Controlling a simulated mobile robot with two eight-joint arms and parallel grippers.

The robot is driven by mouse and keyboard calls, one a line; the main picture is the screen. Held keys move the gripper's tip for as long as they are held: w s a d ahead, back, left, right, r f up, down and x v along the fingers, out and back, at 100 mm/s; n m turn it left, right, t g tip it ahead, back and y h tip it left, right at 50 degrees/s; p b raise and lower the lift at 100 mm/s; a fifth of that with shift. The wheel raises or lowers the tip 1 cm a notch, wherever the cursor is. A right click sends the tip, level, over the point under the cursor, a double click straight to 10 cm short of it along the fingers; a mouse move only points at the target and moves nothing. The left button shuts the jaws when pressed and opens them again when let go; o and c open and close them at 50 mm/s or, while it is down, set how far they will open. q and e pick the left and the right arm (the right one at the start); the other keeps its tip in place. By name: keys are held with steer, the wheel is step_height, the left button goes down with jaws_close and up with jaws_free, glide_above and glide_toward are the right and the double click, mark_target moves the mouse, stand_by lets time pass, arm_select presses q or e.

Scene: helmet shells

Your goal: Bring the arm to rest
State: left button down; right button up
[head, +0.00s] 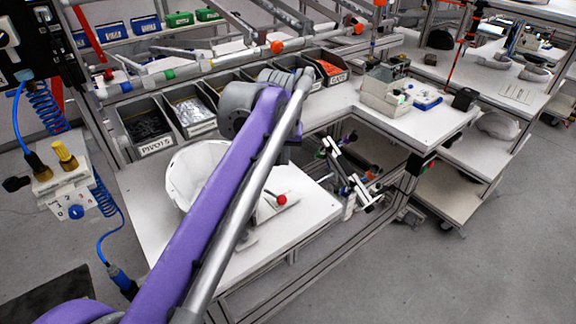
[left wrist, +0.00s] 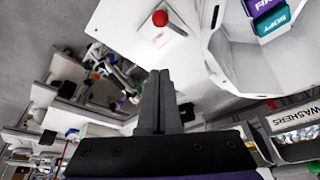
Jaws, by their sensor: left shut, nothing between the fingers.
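My left arm (head: 215,205), with a purple link and a grey rod, reaches from the lower left across the white bench in the head view. Its fingertips are hidden there behind the arm. In the left wrist view my left gripper (left wrist: 158,85) shows its two dark fingers together, shut with nothing between them. They are apart from the white helmet shell (left wrist: 228,62), which lies to their right in that view. The shell (head: 185,175) is partly hidden behind the arm in the head view. My right gripper is in neither view.
A red knob (head: 282,199) stands on the white bench (head: 318,212) beside the arm. Parts bins (head: 155,148) line the bench's back. A blue coiled hose (head: 104,195) hangs at left. A side table (head: 425,122) stands at right. Grey floor is open at lower right.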

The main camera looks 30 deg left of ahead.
arm_select(q)
steer(key=shift+w+r, duration=0.1)
steer(key=shift+r, duration=0.3)
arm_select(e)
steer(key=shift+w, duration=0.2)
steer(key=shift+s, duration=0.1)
